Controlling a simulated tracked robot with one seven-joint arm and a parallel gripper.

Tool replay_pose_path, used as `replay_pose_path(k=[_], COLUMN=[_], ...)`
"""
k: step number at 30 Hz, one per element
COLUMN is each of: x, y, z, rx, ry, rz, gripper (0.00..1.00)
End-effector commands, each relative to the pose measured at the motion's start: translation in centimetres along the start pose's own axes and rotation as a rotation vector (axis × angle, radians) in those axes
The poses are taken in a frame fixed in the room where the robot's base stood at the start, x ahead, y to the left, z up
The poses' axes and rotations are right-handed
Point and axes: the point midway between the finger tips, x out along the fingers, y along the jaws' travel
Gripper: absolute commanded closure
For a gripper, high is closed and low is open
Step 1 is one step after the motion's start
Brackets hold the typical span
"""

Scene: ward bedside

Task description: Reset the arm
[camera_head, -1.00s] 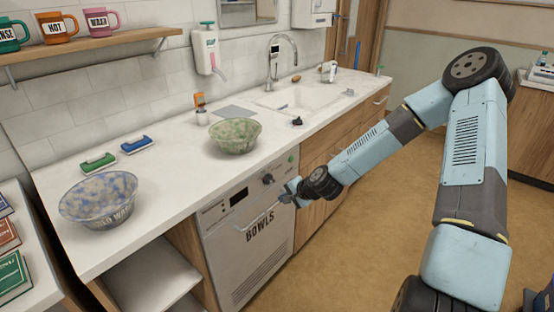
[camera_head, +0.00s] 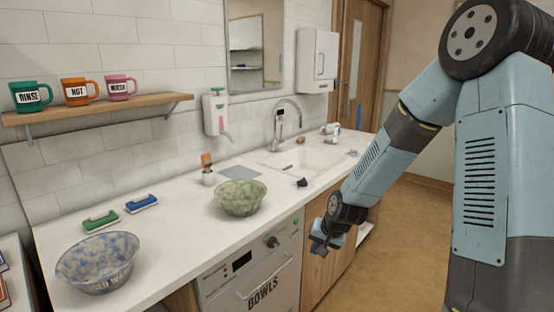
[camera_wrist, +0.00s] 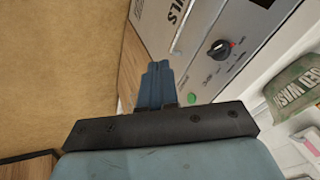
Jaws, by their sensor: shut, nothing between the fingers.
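My arm reaches in from the right in the head view, its forearm bent down toward the counter front. My gripper (camera_head: 322,243) hangs in front of the wooden cupboard door, to the right of the appliance marked BOWLS (camera_head: 258,278). In the wrist view my gripper (camera_wrist: 158,68) shows as blue fingers closed together, with nothing held. The appliance front (camera_wrist: 205,40) lies just beyond the fingers there, with its dark knob and green button. The fingers appear apart from it.
On the white counter (camera_head: 185,250) stand a blue-speckled bowl (camera_head: 98,262) and a green-speckled bowl (camera_head: 240,197). A sink (camera_head: 300,158) is farther right. Mugs (camera_head: 76,92) stand on a wall shelf. Floor at right is clear.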

Motion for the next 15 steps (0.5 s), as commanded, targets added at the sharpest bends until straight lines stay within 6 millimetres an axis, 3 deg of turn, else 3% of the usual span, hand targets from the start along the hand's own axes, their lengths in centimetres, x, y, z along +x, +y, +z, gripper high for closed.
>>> replay_pose_path(k=[15], x=[-12.9], y=[1.2], z=[0.2], rx=[-0.172], ry=[0.050], rz=[0.185], gripper=[1.00])
